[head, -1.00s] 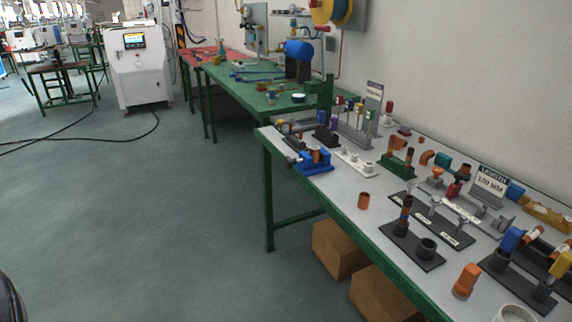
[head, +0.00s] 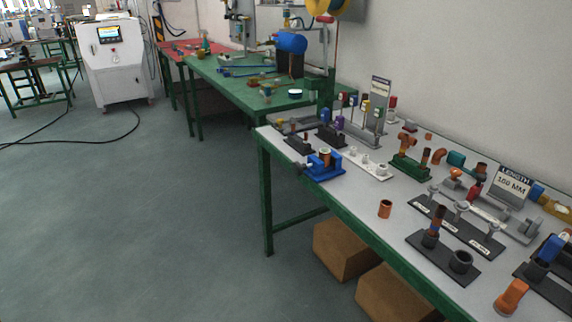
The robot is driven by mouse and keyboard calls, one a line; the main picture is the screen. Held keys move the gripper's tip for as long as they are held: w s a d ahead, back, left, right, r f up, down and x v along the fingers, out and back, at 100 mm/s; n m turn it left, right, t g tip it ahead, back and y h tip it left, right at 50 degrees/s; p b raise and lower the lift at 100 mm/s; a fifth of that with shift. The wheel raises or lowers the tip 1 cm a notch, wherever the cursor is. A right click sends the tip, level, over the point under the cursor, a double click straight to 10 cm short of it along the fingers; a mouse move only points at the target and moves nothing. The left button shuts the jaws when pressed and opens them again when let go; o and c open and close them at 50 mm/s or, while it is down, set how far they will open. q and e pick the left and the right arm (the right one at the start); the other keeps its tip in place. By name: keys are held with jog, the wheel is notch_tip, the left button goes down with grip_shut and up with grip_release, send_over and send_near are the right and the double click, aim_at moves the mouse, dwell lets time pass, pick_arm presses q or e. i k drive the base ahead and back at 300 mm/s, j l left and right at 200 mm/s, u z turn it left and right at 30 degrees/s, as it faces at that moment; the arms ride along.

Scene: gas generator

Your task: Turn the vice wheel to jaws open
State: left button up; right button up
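A small blue vice (head: 325,168) stands at the near left end of the grey-topped bench. A copper-coloured piece (head: 325,155) shows at its jaws; I cannot tell if it is clamped. A dark grey part that looks like the vice wheel or handle (head: 300,168) sticks out on the vice's left side, over the bench edge. The jaw gap is too small to make out. Neither of my grippers is in view.
The bench (head: 347,205) carries several black stands and fittings to the right of the vice. A loose copper piece (head: 385,209) lies near the front edge. Cardboard boxes (head: 343,248) sit under the bench.

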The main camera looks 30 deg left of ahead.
aim_at(298, 169)
jog(key=i+j, duration=0.1)
jog(key=j, duration=0.45)
jog(key=i+j, duration=0.1)
jog(key=j, duration=0.45)
jog(key=i+j, duration=0.1)
jog(key=j, duration=0.45)
jog(key=i+j, duration=0.1)
jog(key=j, duration=0.45)
jog(key=i+j, duration=0.1)
jog(key=j, duration=0.4)
